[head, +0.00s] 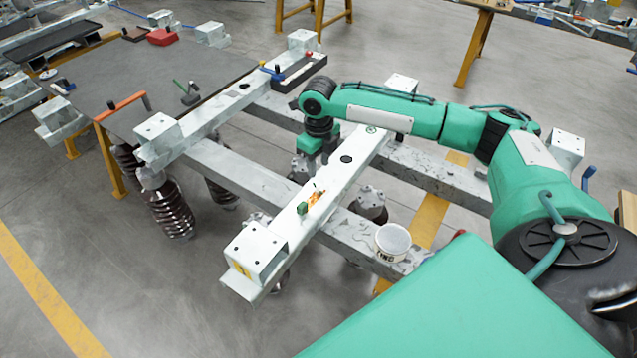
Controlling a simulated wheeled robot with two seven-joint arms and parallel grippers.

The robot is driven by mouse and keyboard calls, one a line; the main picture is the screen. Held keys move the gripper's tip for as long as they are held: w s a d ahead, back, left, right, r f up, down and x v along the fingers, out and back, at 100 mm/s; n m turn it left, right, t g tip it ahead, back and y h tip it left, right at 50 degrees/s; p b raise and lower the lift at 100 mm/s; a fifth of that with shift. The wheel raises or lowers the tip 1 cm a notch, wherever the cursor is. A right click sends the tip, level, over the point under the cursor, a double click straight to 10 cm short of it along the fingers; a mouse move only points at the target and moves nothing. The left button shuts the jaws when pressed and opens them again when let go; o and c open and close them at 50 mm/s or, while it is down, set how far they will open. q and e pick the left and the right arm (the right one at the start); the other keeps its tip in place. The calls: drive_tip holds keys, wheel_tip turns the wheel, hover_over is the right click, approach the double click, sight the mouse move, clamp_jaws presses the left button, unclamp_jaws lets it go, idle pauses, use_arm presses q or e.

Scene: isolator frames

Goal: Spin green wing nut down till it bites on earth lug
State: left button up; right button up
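A small green piece, which looks like the wing nut (302,208), sits on top of the near pale steel beam (335,183). Right beside it is a small orange-copper piece, which looks like the earth lug (316,197). At this size I cannot tell whether the nut touches the lug. My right arm reaches in from the right, and its wrist points down beyond the nut, on the far side of the near beam. The fingers of my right gripper (308,163) are too small and partly hidden to read. My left gripper is out of view.
A white tub (392,240) stands on the cross beam right of the nut. A dark tray (300,72) and a blue-handled item (272,73) lie on the far beam. A grey table (150,75) holds a green-handled tool (187,93) and an orange bar (120,106).

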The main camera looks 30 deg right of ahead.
sight(319, 188)
wheel_tip(319, 188, down, 8)
drive_tip(key=shift+a+f, duration=0.1)
drive_tip(key=shift+f, duration=0.05)
idle(0.3)
drive_tip(key=shift+p, duration=0.3)
clamp_jaws()
